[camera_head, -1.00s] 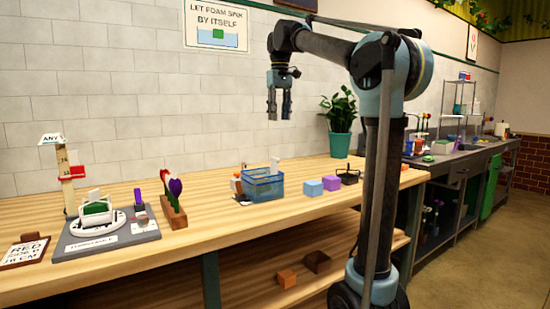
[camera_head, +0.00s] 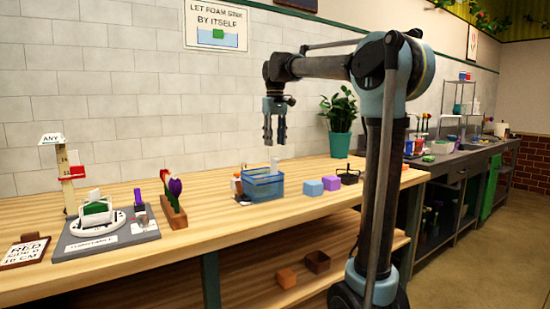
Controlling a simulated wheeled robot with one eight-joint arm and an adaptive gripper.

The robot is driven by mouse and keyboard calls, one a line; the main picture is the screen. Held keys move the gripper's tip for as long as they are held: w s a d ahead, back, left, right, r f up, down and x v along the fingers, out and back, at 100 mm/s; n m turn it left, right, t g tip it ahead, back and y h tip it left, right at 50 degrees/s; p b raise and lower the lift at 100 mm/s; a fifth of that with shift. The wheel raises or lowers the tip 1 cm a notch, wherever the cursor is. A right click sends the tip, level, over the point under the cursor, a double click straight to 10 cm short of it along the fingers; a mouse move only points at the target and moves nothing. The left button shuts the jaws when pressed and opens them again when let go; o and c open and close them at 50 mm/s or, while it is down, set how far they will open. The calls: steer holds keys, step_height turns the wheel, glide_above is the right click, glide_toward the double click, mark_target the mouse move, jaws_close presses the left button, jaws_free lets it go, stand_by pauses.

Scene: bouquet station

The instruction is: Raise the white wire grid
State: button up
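The blue bin (camera_head: 264,188) stands on the wooden bench below my gripper. A white upright piece (camera_head: 274,166) sticks up out of it; I cannot tell whether this is part of the white wire grid, and no grid mesh can be made out. The bin's inside is mostly hidden by its walls. My gripper (camera_head: 274,143) points straight down above the bin, its two fingers apart with nothing between them. A small gap shows between the fingertips and the white piece.
Left stand a turntable (camera_head: 72,245) and a wooden block with tulips (camera_head: 173,214). Right of the bin are a blue cube (camera_head: 313,188), a purple cube (camera_head: 331,183), a dark wire carrier (camera_head: 348,178) and a potted plant (camera_head: 340,147). Bare bench lies in front.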

mark_target(275, 158)
step_height(275, 158, down, 7)
steer(key=shift+r, duration=0.2)
stand_by(0.3)
jaws_close()
